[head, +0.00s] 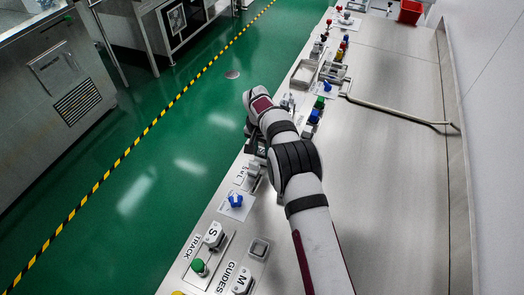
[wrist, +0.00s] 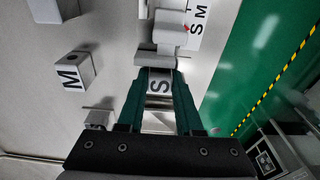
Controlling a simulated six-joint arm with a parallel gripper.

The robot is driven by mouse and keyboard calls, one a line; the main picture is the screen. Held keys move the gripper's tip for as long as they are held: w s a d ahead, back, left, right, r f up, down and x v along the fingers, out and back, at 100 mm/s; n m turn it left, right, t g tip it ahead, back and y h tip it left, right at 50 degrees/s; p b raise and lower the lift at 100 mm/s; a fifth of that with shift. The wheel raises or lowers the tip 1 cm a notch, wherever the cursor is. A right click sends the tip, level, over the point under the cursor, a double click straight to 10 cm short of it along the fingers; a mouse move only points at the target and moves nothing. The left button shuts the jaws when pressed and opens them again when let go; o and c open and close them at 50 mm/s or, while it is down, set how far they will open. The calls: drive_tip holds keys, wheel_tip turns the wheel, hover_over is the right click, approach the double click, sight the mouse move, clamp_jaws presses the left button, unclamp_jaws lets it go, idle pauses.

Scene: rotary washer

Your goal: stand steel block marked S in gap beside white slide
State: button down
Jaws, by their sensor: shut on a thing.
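My gripper (wrist: 161,88) is shut on a steel block marked S (wrist: 160,80) between its green fingers in the wrist view. The block's S face shows toward the camera. A pale fixture (wrist: 169,36) with a raised block, possibly the white slide, lies just beyond the fingertips. Whether the held block touches it, I cannot tell, and the gap beside it is not clearly visible. In the head view my arm mostly hides the gripper and the held block, near a card with size letters (head: 240,176). That card also shows in the wrist view (wrist: 199,22).
A grey block marked M (wrist: 74,71) stands to the left, with a smaller block (wrist: 98,119) below it. Near the front are a green knob (head: 198,266), a blue knob (head: 236,200) and a part marked S (head: 214,236). The right bench is mostly clear.

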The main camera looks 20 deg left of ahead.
drive_tip(key=shift+f, duration=0.15)
drive_tip(key=c, duration=0.6)
unclamp_jaws()
wheel_tip(320, 180, up, 12)
drive_tip(key=s, duration=0.1)
drive_tip(key=s+d+r+m, duration=0.1)
drive_tip(key=s+d+r, duration=0.3)
drive_tip(key=d, duration=0.3)
drive_tip(key=s+d+r+m+g, duration=0.1)
drive_tip(key=s+d+r, duration=0.35)
drive_tip(key=d, duration=0.25)
drive_tip(key=s+d+r+m, duration=0.1)
drive_tip(key=s+d+r, duration=0.35)
drive_tip(key=d, duration=0.25)
drive_tip(key=s+d+f+m, duration=0.1)
drive_tip(key=s+d, duration=0.1)
drive_tip(key=s, duration=0.5)
drive_tip(key=s+d+f+y, duration=0.1)
drive_tip(key=s+d, duration=0.2)
drive_tip(key=s, duration=0.4)
drive_tip(key=s+d+f+m, duration=0.1)
drive_tip(key=s+d+f, duration=0.1)
drive_tip(key=s, duration=0.5)
drive_tip(key=shift+d+m+g+y, duration=0.3)
drive_tip(key=shift+d+y, duration=0.05)
drive_tip(key=shift+y, duration=0.05)
